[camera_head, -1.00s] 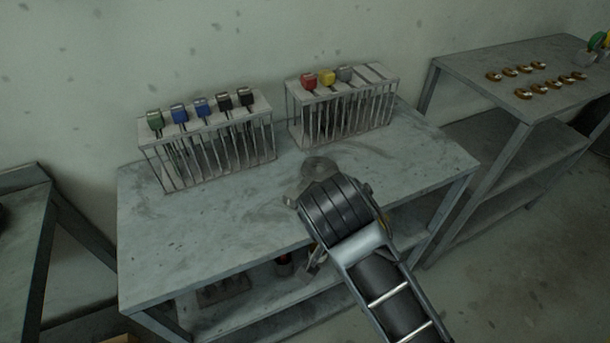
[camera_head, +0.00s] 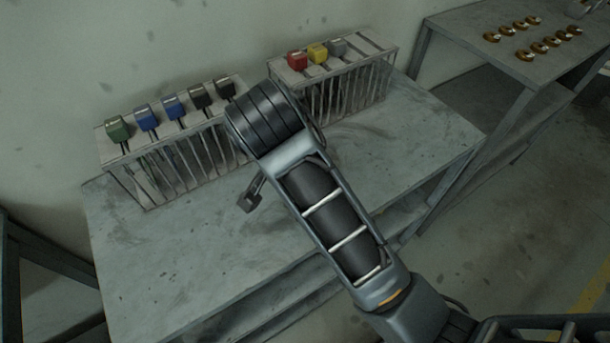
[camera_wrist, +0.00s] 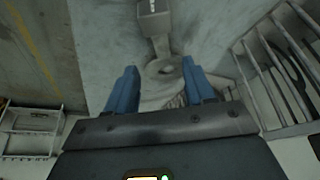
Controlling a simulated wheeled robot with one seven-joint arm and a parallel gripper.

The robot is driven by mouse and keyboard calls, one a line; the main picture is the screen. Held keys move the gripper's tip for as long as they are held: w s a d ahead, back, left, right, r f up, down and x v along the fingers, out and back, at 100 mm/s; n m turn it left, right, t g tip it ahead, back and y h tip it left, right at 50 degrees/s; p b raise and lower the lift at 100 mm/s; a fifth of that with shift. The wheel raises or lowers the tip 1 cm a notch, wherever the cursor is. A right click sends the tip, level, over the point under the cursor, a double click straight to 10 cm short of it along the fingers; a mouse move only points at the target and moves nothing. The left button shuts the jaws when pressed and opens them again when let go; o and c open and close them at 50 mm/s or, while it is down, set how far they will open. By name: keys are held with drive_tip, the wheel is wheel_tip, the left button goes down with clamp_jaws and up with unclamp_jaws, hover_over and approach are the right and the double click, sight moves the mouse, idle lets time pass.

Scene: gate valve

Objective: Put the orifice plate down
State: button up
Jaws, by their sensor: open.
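The two blue fingers are apart, one on each side of the disc. I cannot tell whether they touch it or whether the plate rests fully on the tabletop. In the head view a dark grey tag (camera_head: 250,201), seemingly the plate's, shows left of my arm above the grey table (camera_head: 240,260). My arm hides my gripper and the disc there.
The left rack (camera_head: 180,165) holds green, blue and dark-tagged plates. The right rack (camera_head: 345,85) holds red, yellow and grey ones, with free room at its right end. Rack bars stand close on the right in the wrist view. A side table (camera_head: 480,45) carries several brass-coloured pieces.

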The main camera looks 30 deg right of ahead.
drive_tip(key=shift+b+x, duration=1.05)
drive_tip(key=shift+x, duration=2.25)
drive_tip(key=shift+w+a, duration=0.1)
drive_tip(key=shift+w, duration=0.05)
drive_tip(key=shift+c, duration=0.5)
clamp_jaws()
